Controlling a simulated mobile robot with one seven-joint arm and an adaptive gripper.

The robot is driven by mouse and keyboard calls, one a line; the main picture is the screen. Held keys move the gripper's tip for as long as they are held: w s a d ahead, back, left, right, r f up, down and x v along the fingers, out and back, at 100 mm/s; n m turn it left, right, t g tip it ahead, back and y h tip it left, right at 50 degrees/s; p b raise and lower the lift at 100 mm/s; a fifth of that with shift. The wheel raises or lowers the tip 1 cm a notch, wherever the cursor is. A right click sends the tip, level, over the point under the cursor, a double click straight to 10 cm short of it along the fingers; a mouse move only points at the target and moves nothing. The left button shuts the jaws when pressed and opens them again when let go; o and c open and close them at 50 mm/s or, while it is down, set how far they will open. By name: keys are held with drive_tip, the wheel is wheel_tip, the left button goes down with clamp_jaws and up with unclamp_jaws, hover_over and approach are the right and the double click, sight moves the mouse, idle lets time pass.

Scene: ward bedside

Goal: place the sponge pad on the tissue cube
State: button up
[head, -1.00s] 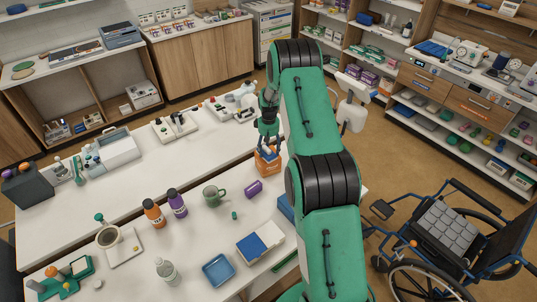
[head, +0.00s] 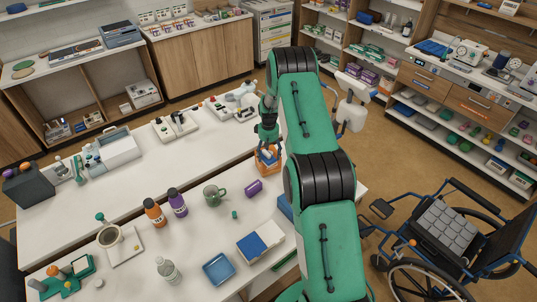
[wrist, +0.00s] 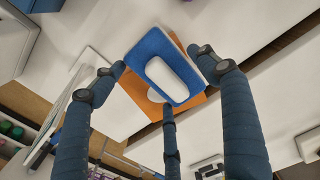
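The sponge pad (wrist: 150,48), a blue slab with a white oval part on its face, lies over the orange tissue cube (wrist: 200,101) in the wrist view. Orange shows along its right and lower edges, and a bit of white tissue shows below it. The pad appears to rest on the cube, turned a little against it. My gripper (wrist: 160,72) has its three fingers spread around the pad. The right fingertip stands clear of the pad's edge; the left and lower tips are very close to it. In the head view, the tissue cube (head: 268,163) stands at the table's right end beneath my gripper (head: 269,148).
A purple cylinder (head: 253,188) and a green mug (head: 213,195) stand on the near table. Orange (head: 154,213) and purple (head: 177,203) bottles stand left of them. A wheelchair (head: 450,235) is at the right.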

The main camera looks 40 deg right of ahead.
drive_tip(key=shift+r, duration=0.15)
wheel_tip(320, 180, up, 12)
drive_tip(key=b, duration=0.1)
idle(0.9)
drive_tip(key=shift+r, duration=0.1)
idle(0.4)
drive_tip(key=s+a+r+t, duration=0.1)
drive_tip(key=s+a+r, duration=0.1)
drive_tip(key=a+r, duration=0.6)
drive_tip(key=s+a+r, duration=0.2)
drive_tip(key=a+r, duration=0.2)
drive_tip(key=r, duration=0.8)
drive_tip(key=s+a+r+t, duration=0.2)
drive_tip(key=s+a+r, duration=0.8)
drive_tip(key=a+r, duration=0.25)
drive_tip(key=s+a+r+t, duration=0.1)
drive_tip(key=s+a+r, duration=0.3)
drive_tip(key=s, duration=0.3)
drive_tip(key=s+a+r, duration=0.3)
drive_tip(key=s+a, duration=0.1)
drive_tip(key=s, duration=0.2)
drive_tip(key=s+a, duration=0.3)
drive_tip(key=s, duration=0.5)
drive_tip(key=s+a+t, duration=0.1)
drive_tip(key=s+a, duration=0.2)
drive_tip(key=s, duration=0.6)
drive_tip(key=shift+a+f+t, duration=0.3)
drive_tip(key=shift+a+f, duration=0.05)
